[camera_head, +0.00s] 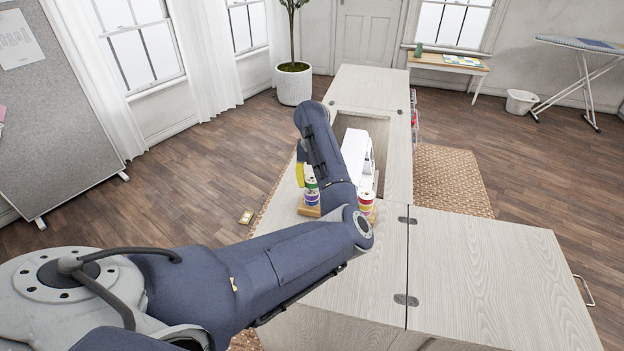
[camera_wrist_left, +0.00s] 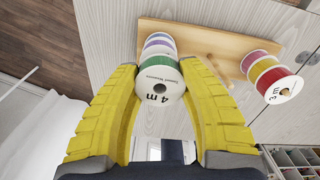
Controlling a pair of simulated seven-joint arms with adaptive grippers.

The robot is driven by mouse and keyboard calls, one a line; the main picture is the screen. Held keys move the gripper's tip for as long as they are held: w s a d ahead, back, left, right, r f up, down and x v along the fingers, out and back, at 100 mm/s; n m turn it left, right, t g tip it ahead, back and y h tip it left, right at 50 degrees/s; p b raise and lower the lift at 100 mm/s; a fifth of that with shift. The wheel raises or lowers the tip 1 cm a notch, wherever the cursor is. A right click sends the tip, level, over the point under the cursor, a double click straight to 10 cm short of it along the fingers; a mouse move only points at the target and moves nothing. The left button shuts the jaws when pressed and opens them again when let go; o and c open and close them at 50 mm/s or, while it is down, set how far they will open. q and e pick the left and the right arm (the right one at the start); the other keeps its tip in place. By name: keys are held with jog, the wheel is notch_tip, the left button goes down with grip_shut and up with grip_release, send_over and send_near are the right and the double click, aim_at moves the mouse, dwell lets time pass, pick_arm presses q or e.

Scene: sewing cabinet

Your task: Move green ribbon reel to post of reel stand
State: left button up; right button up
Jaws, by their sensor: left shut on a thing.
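The green ribbon reel (camera_wrist_left: 160,79) has a white face marked "4 m". My left gripper (camera_wrist_left: 160,72) has its yellow fingers on both sides of this reel and is shut on it. Purple and pale reels (camera_wrist_left: 158,44) lie in line behind it, at the left end of the wooden reel stand (camera_wrist_left: 215,43). I cannot tell whether the green reel touches them, and any post inside is hidden. In the head view the left gripper (camera_head: 300,172) is at the left stack, partly behind my arm. My right gripper is not in view.
A second stack of purple, yellow and red reels (camera_wrist_left: 268,72) stands at the stand's other end. The white sewing machine (camera_head: 357,150) is just behind the stand on the cabinet (camera_head: 375,250). The cabinet's front right top is clear.

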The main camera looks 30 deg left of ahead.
pick_arm(q)
jog(key=shift+f, duration=0.65)
jog(key=o, duration=1.1)
jog(key=shift+c, duration=0.2)
jog(key=shift+r, duration=0.1)
notch_tip(320, 180, up, 12)
dwell(0.3)
